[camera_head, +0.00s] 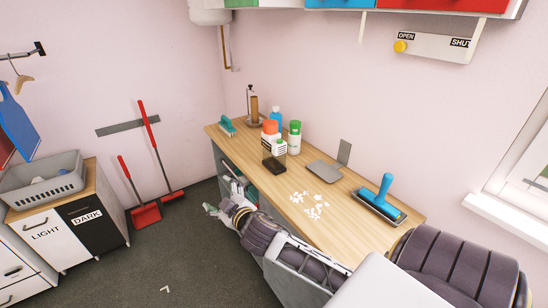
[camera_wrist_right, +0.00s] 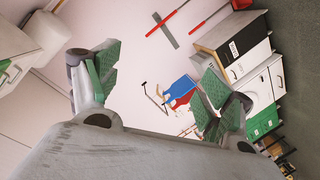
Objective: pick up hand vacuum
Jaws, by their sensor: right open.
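No object in view is plainly a hand vacuum. A small black object (camera_head: 273,165) lies on the wooden counter (camera_head: 240,150), in front of orange, white and green-capped containers; I cannot tell whether it belongs to a vacuum. My left gripper is out of view.
White scraps (camera_head: 310,205) and a grey flat piece (camera_head: 323,171) lie on the counter. A green brush (camera_head: 227,125) is at its far end. A grey basket (camera_head: 45,180) sits on the laundry cabinet at left. Open floor lies between.

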